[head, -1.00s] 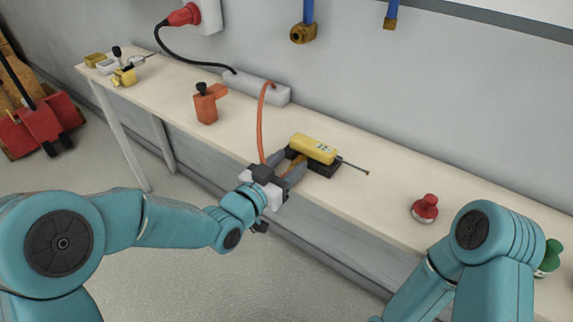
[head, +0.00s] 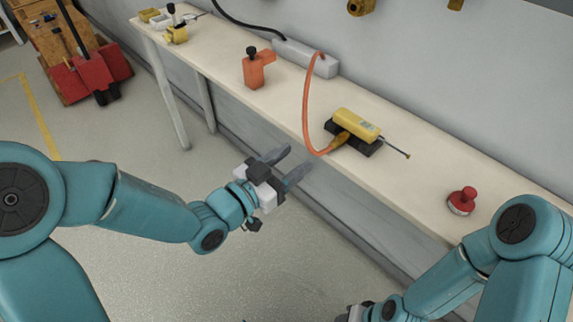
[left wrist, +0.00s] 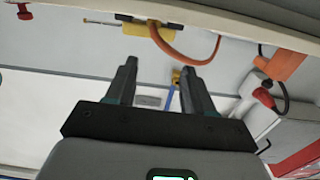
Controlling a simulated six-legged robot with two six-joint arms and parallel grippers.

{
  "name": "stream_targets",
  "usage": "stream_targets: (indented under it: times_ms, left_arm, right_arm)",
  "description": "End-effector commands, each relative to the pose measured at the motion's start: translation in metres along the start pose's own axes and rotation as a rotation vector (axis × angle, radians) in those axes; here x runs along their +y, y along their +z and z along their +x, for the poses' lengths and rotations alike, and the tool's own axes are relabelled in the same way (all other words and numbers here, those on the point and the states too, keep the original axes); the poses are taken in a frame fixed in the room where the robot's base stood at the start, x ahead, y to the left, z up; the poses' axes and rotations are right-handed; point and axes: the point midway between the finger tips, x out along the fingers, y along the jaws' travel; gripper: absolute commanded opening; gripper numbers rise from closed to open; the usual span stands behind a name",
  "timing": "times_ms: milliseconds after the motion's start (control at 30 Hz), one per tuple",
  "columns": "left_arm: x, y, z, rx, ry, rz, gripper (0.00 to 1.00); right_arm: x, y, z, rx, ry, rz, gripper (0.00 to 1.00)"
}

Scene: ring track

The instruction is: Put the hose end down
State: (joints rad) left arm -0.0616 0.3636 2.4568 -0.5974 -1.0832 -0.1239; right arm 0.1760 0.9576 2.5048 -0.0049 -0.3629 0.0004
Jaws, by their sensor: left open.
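The orange hose (head: 306,110) arches from the grey box to a brownish-yellow hose end (head: 339,140). The hose end lies at the near left side of the yellow device (head: 357,124) on its dark base; I cannot tell whether it is joined to it. My left gripper (head: 289,164) is open and empty, in front of the bench edge and apart from the hose. In the left wrist view the hose (left wrist: 190,60) hangs beyond the open fingers (left wrist: 156,64). My right gripper (head: 354,313) shows only partly at the bottom edge.
The bench (head: 410,165) also holds a grey box (head: 306,58), an orange block (head: 256,70), a red button (head: 462,200) and small yellow parts (head: 176,34). A red cart (head: 90,72) stands far left. The floor before the bench is clear.

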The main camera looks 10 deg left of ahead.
Motion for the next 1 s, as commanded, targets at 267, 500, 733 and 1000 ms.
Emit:
stream_targets:
  times_ms: [267, 500, 733, 1000]
  left_arm:
    - [-0.005, 0.035, -0.004, -0.101, -0.029, -0.060, 0.53]
    - [-0.003, 0.207, -0.051, -0.632, -0.175, -0.388, 0.53]
    - [0.050, 0.324, -0.144, -1.127, -0.294, -0.732, 0.53]
    - [0.085, 0.354, -0.191, -1.340, -0.339, -0.891, 0.53]
  right_arm:
    - [0.000, 0.000, 0.000, 0.000, 0.000, 0.000, 0.43]
    - [0.000, 0.000, 0.000, 0.000, 0.000, 0.000, 0.43]
    - [0.000, 0.000, 0.000, 0.000, 0.000, 0.000, 0.43]
    - [0.000, 0.000, 0.000, 0.000, 0.000, 0.000, 0.33]
